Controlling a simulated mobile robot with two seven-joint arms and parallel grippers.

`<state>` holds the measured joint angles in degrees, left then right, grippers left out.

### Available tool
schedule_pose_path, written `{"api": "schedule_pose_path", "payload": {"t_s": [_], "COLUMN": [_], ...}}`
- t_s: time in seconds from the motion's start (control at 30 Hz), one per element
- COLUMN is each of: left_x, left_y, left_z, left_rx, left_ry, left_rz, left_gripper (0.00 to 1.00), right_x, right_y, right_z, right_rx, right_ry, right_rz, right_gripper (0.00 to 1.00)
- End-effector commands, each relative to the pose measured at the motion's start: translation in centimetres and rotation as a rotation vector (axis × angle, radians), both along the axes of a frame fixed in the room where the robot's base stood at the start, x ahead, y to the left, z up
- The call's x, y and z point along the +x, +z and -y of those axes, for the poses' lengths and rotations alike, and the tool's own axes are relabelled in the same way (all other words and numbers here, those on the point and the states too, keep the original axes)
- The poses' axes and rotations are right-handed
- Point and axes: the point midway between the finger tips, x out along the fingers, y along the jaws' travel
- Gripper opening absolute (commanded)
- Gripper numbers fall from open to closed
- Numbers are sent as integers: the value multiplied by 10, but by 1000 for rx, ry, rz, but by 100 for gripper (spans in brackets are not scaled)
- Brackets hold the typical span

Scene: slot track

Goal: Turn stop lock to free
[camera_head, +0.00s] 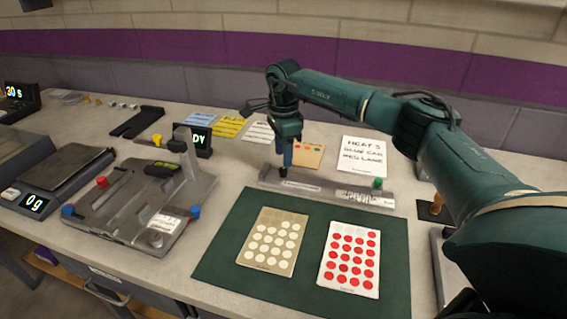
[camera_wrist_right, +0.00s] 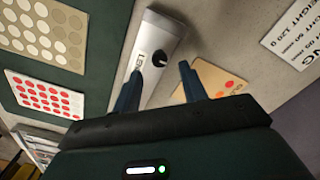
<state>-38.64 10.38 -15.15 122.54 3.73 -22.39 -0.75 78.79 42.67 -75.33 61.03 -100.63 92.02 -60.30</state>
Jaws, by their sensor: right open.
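The grey track bar (camera_head: 330,189) lies along the back edge of the green mat, with labels on its top and a green knob (camera_head: 377,183) at its right end. In the right wrist view, a round black knob (camera_wrist_right: 160,60) with a light pointer mark sits near one end of the bar (camera_wrist_right: 150,88), beside a small printed label (camera_wrist_right: 140,64); it looks like the stop lock. My right gripper (camera_head: 285,162) points down over the bar's left end. In the wrist view its two fingers (camera_wrist_right: 159,83) are apart, with nothing between them, and the knob lies beyond their tips. My left gripper is not in view.
The green mat (camera_head: 215,250) in front holds a beige dotted card (camera_head: 272,241) and a red-dotted card (camera_head: 349,260). A grey fixture (camera_head: 105,222) with coloured knobs and a scale (camera_head: 62,170) stand left.

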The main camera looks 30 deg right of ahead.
Motion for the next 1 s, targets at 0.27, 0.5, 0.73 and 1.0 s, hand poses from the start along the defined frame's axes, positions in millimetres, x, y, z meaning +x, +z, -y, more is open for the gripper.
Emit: {"api": "schedule_pose_path", "payload": {"t_s": [0.27, 0.5, 0.73, 1.0], "left_x": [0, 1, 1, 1], "left_y": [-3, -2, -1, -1], "left_z": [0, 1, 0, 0], "left_rx": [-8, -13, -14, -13], "left_ry": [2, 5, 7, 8], "left_rz": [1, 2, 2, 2], "left_gripper": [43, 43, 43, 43], "right_x": [0, 0, 0, 0], "right_y": [62, 86, 89, 89], "right_z": [0, 0, 0, 0], "right_rx": [1, 0, 0, 0], "right_ry": [0, 0, 0, 0], "right_rz": [4, 0, -1, -1], "right_gripper": [43, 43, 43, 43]}}
